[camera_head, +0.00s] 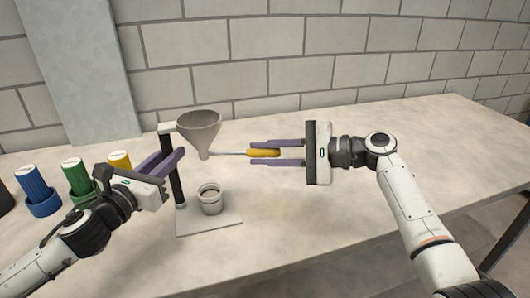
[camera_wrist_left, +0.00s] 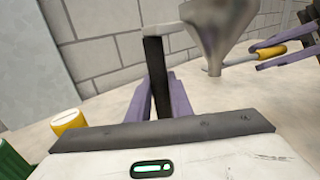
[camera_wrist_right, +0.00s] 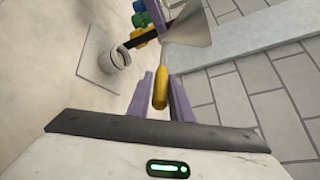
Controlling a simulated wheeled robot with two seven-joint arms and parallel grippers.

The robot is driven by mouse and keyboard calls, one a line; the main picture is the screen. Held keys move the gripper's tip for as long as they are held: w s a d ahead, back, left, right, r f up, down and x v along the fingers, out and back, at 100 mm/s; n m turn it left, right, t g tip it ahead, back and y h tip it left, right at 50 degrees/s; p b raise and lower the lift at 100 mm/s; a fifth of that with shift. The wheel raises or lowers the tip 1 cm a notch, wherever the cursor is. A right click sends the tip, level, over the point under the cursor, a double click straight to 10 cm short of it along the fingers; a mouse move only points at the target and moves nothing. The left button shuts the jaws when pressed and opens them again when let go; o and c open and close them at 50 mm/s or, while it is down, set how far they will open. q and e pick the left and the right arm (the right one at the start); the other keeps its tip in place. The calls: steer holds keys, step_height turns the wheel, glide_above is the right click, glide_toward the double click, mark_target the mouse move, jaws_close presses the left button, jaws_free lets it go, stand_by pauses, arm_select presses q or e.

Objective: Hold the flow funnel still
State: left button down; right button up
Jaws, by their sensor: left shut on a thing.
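The grey flow funnel (camera_head: 200,128) sits at the top of a stand with a black post (camera_head: 178,185); it also shows in the left wrist view (camera_wrist_left: 218,25). My left gripper (camera_head: 170,158) is shut on the post, just below the funnel, its purple fingers on either side of it. A yellow-handled tool (camera_head: 263,153) lies level between the purple fingers of my right gripper (camera_head: 263,152), which appears shut on its handle. The thin shaft of the tool reaches left to the funnel's spout. Whether its tip touches the spout is unclear.
A small grey cup (camera_head: 210,200) stands on the stand's pale base plate (camera_head: 208,223), below the spout. Blue (camera_head: 36,190), green (camera_head: 76,176) and yellow (camera_head: 119,161) containers stand at the left, near my left arm. The table (camera_head: 330,230) is clear at the front and right.

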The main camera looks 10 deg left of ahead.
steer(key=o, duration=0.3)
steer(key=shift+o, duration=0.2)
steer(key=v, duration=1.1)
steer(key=shift+d, duration=0.45)
steer(key=shift+r, duration=0.1)
